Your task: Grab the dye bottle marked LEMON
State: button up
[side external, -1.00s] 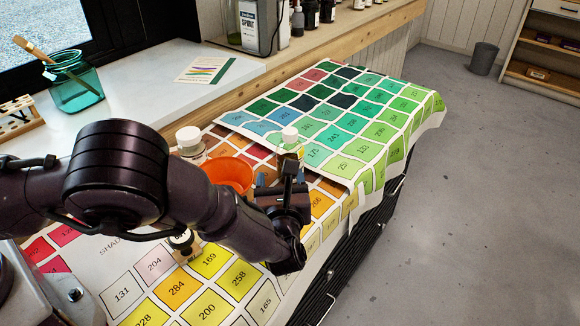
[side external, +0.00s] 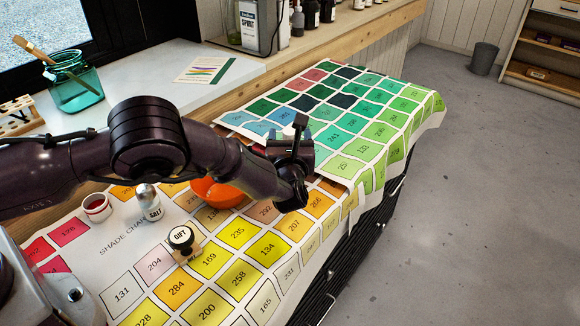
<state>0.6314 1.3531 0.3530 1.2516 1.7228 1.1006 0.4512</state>
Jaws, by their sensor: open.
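My gripper (side external: 293,148) is over the far part of the shade chart, close to the edge of the green swatch sheet. Its jaws are open, though the arm hides much of them. A small pale patch (side external: 289,132) shows just behind the gripper, where a white-capped bottle stood in view before; the rest is hidden. I cannot read the word LEMON anywhere. Whether the bottle is between the fingers or behind them cannot be told.
An orange bowl (side external: 217,192) stands below my forearm. A SALT shaker (side external: 148,203), a red-rimmed white pot (side external: 97,207) and a black-topped stamp-like piece (side external: 182,240) stand on the shade chart (side external: 122,247). The green swatch sheet (side external: 370,112) is clear at right.

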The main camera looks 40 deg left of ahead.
jog(key=shift+w+a, duration=0.4)
jog(key=shift+w, duration=0.15)
grip_shut()
